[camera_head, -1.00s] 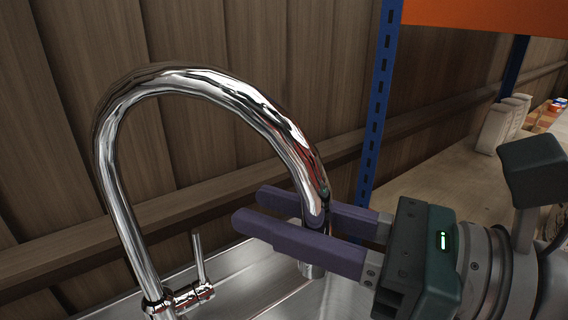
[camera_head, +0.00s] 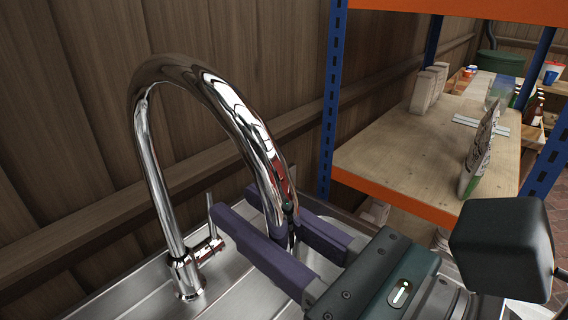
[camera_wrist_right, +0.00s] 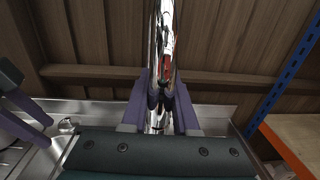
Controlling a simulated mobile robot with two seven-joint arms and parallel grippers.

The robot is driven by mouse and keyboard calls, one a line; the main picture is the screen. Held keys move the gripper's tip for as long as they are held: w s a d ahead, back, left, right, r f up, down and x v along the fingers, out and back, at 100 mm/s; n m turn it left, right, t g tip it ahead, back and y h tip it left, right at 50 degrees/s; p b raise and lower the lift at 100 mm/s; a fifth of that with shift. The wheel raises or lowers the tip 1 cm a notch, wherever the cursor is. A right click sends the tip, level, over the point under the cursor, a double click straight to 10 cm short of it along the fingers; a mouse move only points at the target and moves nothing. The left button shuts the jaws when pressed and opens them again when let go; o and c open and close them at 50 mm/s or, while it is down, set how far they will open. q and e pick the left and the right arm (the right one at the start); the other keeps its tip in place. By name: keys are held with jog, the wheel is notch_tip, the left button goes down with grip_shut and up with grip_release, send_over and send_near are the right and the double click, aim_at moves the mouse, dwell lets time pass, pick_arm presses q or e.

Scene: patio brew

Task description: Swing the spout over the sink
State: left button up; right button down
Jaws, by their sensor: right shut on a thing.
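The chrome spout (camera_head: 214,88) is a tall arch on a tap base with a small lever handle (camera_head: 212,215). It rises from the steel sink unit (camera_head: 105,296) and bends over to the right. My right gripper (camera_head: 268,222) is shut on the spout near its outlet end, one purple finger on each side. The fingers partly hide the outlet. In the right wrist view the spout (camera_wrist_right: 161,45) runs down between the fingers. My left gripper (camera_wrist_right: 48,132) shows at the left edge there, its fingers apart and empty.
A wooden wall (camera_head: 60,130) stands close behind the tap. A blue shelf post (camera_head: 332,100) and an orange-edged shelf (camera_head: 400,160) are to the right. The shelf bears pale packets (camera_head: 424,90) and a bag (camera_head: 480,155).

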jog(key=shift+s+a, duration=0.1)
jog(key=shift+s, duration=0.05)
jog(key=c, duration=0.7)
grip_release()
jog(key=b+v, duration=0.2)
jog(key=v, duration=0.2)
jog(key=b+v, duration=0.2)
jog(key=v, duration=0.3)
jog(key=shift+f, duration=0.25)
jog(key=shift+s+d+r, duration=0.25)
jog(key=shift+d, duration=0.15)
